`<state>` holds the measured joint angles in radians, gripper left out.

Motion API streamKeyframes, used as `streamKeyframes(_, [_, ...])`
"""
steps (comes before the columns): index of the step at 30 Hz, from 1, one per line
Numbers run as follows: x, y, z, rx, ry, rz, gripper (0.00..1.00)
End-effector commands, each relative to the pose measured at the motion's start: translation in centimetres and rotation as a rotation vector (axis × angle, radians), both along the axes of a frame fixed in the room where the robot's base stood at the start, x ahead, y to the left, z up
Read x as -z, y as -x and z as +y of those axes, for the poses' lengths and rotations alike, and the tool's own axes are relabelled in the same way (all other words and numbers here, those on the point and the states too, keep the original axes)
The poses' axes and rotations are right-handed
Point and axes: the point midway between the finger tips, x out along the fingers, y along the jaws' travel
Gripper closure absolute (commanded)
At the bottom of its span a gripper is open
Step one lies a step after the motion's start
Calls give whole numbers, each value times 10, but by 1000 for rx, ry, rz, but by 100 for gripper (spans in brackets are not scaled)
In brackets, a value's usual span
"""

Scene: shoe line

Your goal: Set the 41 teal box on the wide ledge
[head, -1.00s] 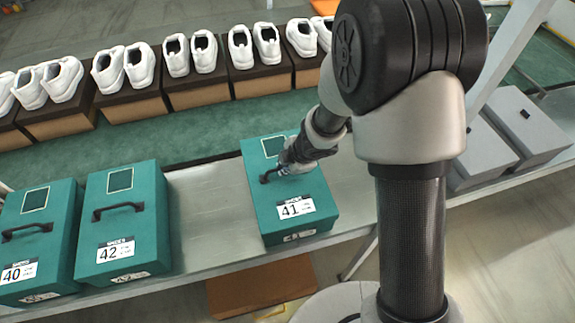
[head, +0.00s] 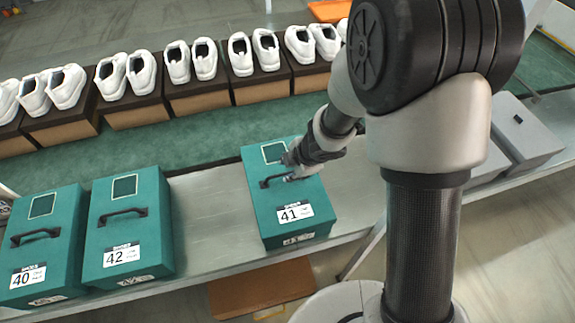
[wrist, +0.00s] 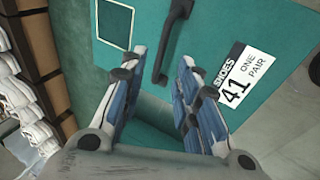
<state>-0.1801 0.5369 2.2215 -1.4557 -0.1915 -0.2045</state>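The box top (wrist: 205,25) fills much of the wrist view, with the 41 label (wrist: 243,80) at right. My gripper (head: 288,168) is just above the box top beside the handle. In the wrist view its two blue-padded fingers (wrist: 163,58) are spread apart. The handle (wrist: 172,35) lies beyond and partly between the fingertips, without visible contact. I cannot tell which surface is the wide ledge.
Teal boxes 42 (head: 128,225) and 40 (head: 40,250) stand to the left on the same ledge. Grey boxes (head: 525,130) are at right behind my arm. A green strip (head: 130,155) and white shoes on brown boxes (head: 200,97) lie behind. Bare ledge flanks box 41.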

Motion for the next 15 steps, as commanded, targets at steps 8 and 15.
streamKeyframes(8, [-51,18,-14,0,1,0,70])
streamKeyframes(15, [-61,23,-17,-1,1,1,70])
